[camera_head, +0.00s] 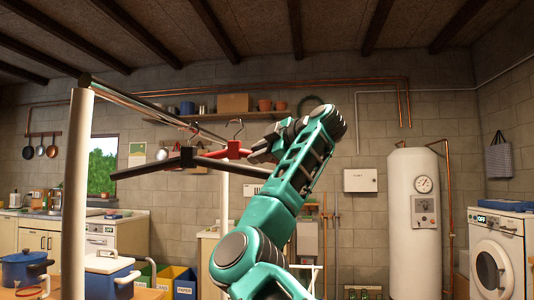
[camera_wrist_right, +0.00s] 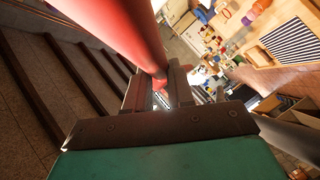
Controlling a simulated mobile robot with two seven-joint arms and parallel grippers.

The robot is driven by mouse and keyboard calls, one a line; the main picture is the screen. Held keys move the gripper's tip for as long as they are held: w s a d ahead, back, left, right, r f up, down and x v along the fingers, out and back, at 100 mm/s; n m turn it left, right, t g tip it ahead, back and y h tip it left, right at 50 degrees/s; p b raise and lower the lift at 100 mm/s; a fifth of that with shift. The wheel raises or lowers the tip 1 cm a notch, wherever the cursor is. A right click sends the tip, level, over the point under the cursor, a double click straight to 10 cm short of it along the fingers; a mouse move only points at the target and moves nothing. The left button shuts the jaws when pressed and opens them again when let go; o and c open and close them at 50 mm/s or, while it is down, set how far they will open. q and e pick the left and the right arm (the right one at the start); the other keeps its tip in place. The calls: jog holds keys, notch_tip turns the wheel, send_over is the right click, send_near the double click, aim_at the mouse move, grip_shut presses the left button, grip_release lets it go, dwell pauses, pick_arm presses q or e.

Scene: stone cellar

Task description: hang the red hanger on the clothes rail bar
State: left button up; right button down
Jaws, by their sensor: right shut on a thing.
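The red hanger (camera_head: 230,151) is in my right gripper (camera_head: 262,152), whose fingers are shut on it. Its metal hook points up, near the far end of the clothes rail bar (camera_head: 140,105) in the picture. I cannot tell whether the hook touches the bar. In the right wrist view the red hanger (camera_wrist_right: 125,35) runs large from the top down between the fingertips (camera_wrist_right: 160,88). My left gripper is not in view.
The rail's near white post (camera_head: 77,190) stands at the left and its far post (camera_head: 224,190) behind the hangers. A wall shelf (camera_head: 225,116) with pots and a box is behind. A white boiler (camera_head: 413,240) and a washing machine (camera_head: 497,250) stand at the right.

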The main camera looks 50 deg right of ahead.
aim_at(236, 158)
jog(key=shift+w+a, duration=0.45)
jog(key=shift+w, duration=0.4)
jog(key=shift+w+a, duration=0.4)
jog(key=shift+w, duration=0.4)
jog(key=shift+w+a+f, duration=0.4)
jog(key=shift+w+f, duration=0.1)
jog(key=shift+w, duration=0.3)
jog(key=shift+w+a+f+b, duration=0.3)
jog(key=shift+w+f+b, duration=0.25)
jog(key=shift+w, duration=0.05)
jog(key=c, duration=0.9)
grip_release()
